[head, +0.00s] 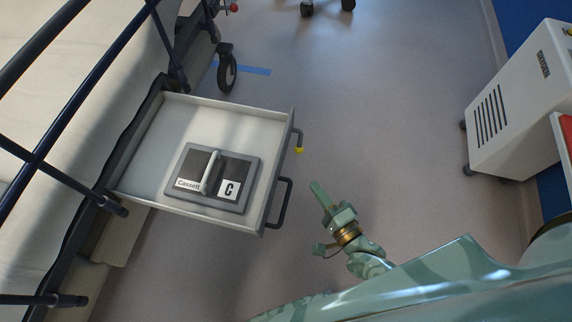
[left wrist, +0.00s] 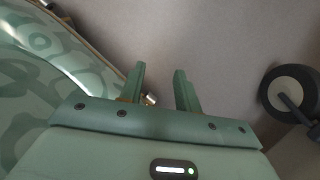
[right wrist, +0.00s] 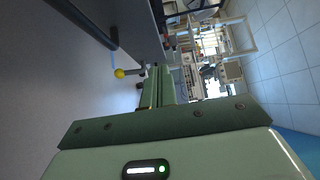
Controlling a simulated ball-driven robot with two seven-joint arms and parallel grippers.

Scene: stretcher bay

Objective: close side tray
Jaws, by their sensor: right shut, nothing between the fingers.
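The white side tray (head: 215,112) is pulled out from the side of the stretcher. A grey cassette marked C (head: 214,178) lies in it. My left gripper (left wrist: 160,78) is open and empty over bare floor, outside the head view.
The stretcher (head: 60,120) with dark rails fills the left; its caster (head: 227,72) stands beyond the tray. A white wheeled cabinet (head: 520,100) stands at the right. A black wheel (left wrist: 290,92) shows in the left wrist view.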

